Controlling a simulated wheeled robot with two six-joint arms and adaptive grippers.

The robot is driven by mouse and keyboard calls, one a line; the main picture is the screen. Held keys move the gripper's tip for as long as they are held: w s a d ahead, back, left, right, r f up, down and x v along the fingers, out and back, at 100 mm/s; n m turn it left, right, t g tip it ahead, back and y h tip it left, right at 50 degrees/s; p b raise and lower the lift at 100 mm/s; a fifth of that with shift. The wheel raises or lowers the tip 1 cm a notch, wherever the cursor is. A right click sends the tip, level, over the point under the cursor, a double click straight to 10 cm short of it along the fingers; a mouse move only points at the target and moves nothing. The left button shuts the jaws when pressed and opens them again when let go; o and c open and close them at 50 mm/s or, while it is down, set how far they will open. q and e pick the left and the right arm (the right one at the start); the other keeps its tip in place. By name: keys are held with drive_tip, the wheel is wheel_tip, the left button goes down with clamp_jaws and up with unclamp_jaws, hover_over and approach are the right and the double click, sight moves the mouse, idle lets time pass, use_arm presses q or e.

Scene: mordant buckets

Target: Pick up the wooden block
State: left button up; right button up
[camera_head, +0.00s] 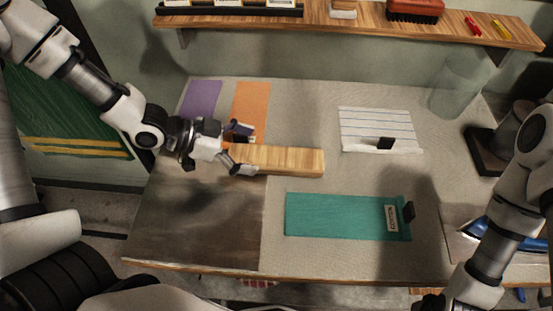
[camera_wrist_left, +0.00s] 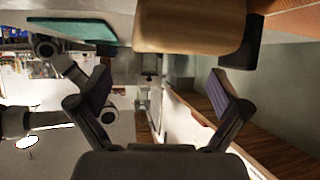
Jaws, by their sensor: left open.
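The wooden block (camera_head: 285,161) is a long light-brown bar lying on the table, roughly left to right. My left gripper (camera_head: 239,150) is open at the block's left end, one finger on its far side and one on its near side. Whether the fingers touch the block is unclear. In the left wrist view the block (camera_wrist_left: 190,25) fills the top middle, beyond the spread fingers (camera_wrist_left: 160,90). My right arm comes in at the right, and its gripper is out of the picture.
A teal board (camera_head: 335,216) with a small tag lies nearer on the table. Purple (camera_head: 201,99) and orange (camera_head: 250,100) sheets lie behind my left gripper. A lined white pad (camera_head: 376,125) and a clear glass vessel (camera_head: 459,88) are at the back right. A wooden shelf (camera_head: 350,24) runs above.

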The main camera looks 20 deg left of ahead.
sight(274, 154)
use_arm(q)
drive_tip(key=x, duration=0.3)
drive_tip(key=shift+w+d+f, duration=0.2)
drive_tip(key=shift+d+f, duration=0.05)
drive_tip(key=shift+f, duration=0.05)
drive_tip(key=shift+w+d, duration=0.1)
drive_tip(key=shift+d, duration=0.25)
drive_tip(key=shift+a, duration=0.15)
drive_tip(key=shift+c, duration=1.1)
drive_tip(key=c, duration=1.4)
drive_tip(key=shift+c, duration=0.2)
